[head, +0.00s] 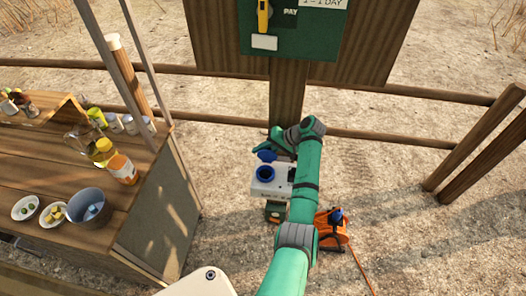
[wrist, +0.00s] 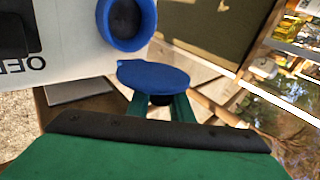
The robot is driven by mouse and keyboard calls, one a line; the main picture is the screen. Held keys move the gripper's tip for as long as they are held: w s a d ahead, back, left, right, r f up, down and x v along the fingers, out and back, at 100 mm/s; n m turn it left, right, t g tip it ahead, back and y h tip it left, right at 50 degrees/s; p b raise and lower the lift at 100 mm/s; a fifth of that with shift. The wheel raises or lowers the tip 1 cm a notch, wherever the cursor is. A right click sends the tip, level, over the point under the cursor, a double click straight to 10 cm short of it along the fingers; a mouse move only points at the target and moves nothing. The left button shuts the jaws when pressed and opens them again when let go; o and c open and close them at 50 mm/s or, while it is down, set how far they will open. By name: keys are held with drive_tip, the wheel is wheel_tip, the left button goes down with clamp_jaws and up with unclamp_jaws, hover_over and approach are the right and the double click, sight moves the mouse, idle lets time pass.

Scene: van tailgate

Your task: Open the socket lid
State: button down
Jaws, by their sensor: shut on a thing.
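The white socket box (head: 276,190) stands against the wooden post in the head view. Its round blue socket (head: 264,174) is uncovered and faces up; the socket ring (wrist: 104,30) also shows in the wrist view. The blue lid (head: 266,155) is swung up at the post side of the socket, and appears as a blue disc (wrist: 153,77) in the wrist view. My gripper (head: 262,149) is at the lid, behind the socket. In the wrist view its green fingers (wrist: 161,106) are shut on the lid, whose disc partly hides the fingertips.
An orange cable reel (head: 330,232) with a blue plug sits on the ground to the right of the box. A wooden counter (head: 60,165) with bottles and bowls stands at left. A green pay board (head: 290,30) hangs above.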

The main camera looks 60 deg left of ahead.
drive_tip(key=c, duration=1.6)
unclamp_jaws()
drive_tip(key=shift+c, duration=0.2)
drive_tip(key=v, duration=1)
drive_tip(key=shift+w+d+r, duration=0.2)
drive_tip(key=shift+d, duration=0.05)
